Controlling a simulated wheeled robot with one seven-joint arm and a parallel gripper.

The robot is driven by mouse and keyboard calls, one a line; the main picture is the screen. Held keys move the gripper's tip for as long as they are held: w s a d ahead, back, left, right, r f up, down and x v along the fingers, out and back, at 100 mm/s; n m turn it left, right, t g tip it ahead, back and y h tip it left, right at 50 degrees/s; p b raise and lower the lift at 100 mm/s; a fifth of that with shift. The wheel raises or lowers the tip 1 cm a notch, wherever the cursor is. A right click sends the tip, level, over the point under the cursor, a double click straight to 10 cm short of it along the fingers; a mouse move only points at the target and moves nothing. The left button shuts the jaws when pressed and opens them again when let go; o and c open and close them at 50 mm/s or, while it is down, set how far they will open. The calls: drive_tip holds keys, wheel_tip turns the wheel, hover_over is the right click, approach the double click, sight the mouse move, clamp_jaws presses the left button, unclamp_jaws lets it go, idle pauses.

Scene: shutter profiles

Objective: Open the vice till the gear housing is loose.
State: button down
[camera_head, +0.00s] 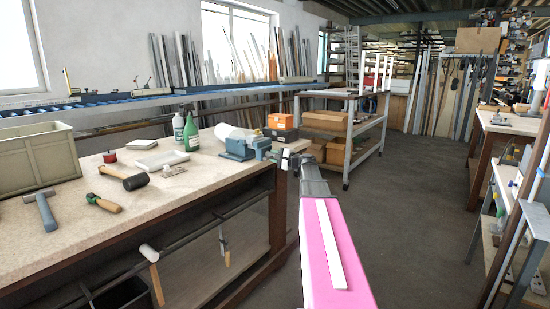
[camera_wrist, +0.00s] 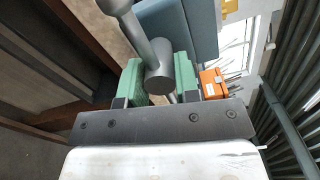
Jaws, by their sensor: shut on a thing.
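The blue-grey vice (camera_head: 238,149) stands at the right end of the workbench; part of its blue body (camera_wrist: 180,28) shows in the wrist view. My gripper (camera_head: 277,156) is at the vice's right side, at the handle end. In the wrist view my gripper (camera_wrist: 160,78) has its two green pads closed on either side of the vice's grey metal handle (camera_wrist: 158,62). A thinner bar with a round end runs up and left from the gripped part. I cannot make out the gear housing or the vice jaws clearly in either view.
A mallet (camera_head: 128,178) and a crate (camera_head: 38,157) lie farther left. Floor to the right is clear.

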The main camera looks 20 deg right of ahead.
drive_tip(key=n, duration=0.5)
drive_tip(key=shift+n, duration=2.6)
drive_tip(key=shift+w, duration=0.1)
drive_tip(key=c, duration=0.8)
unclamp_jaws()
drive_tip(key=shift+a, duration=0.1)
drive_tip(key=shift+c, duration=0.2)
drive_tip(key=v, duration=1.1)
drive_tip(key=shift+w, duration=0.1)
